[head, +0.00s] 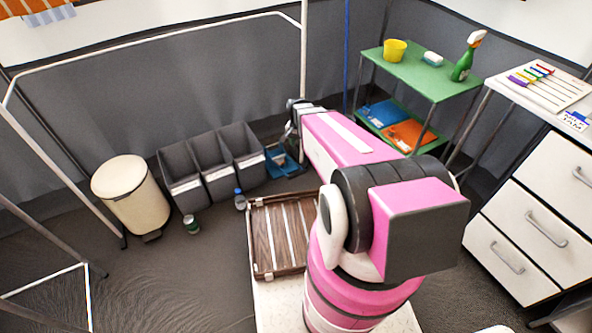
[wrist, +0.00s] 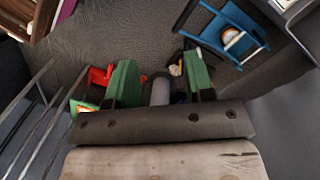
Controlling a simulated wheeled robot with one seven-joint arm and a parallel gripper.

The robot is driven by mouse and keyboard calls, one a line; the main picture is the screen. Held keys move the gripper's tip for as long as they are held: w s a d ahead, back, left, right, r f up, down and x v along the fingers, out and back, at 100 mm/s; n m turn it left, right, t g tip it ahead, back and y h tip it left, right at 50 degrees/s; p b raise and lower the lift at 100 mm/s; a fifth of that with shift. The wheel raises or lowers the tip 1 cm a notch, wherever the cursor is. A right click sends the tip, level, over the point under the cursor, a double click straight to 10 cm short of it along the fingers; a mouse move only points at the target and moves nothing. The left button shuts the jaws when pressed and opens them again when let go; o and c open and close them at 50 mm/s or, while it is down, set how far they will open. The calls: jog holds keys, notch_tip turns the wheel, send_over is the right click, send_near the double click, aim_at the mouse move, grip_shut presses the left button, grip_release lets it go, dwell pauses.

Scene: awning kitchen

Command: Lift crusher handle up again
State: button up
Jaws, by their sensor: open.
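My gripper (wrist: 158,64) is open, with its two green fingers apart in the wrist view. A grey rounded bar (wrist: 160,90) shows between the fingers. It may be the crusher handle, but I cannot tell for sure, nor whether the fingers touch it. A red part (wrist: 101,75) shows beside the left finger. Small yellow and white bits lie just left of the right finger's tip. In the head view my pink arm reaches to the back, and its end is beside the grey bins. The crusher is not clearly made out there.
Three grey bins (head: 218,166) stand left of my arm's end, near a cream pedal bin (head: 130,190). A blue frame-like thing (wrist: 232,30) is beyond the fingers. A brown slatted case (head: 270,235) lies in front. A green shelf (head: 415,72) and white drawers (head: 530,230) stand right.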

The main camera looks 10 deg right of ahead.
jog(key=w+f+m+g, duration=0.1)
jog(key=w+f+m, duration=0.35)
jog(key=f, duration=0.45)
jog(key=w+f+m, duration=0.3)
jog(key=w+f, duration=0.2)
jog(key=f, duration=0.7)
jog(key=s+f, duration=0.1)
jog(key=f, duration=0.3)
jog(key=s+f, duration=0.1)
jog(key=f, duration=0.2)
jog(key=shift+d+f, duration=0.3)
grip_shut()
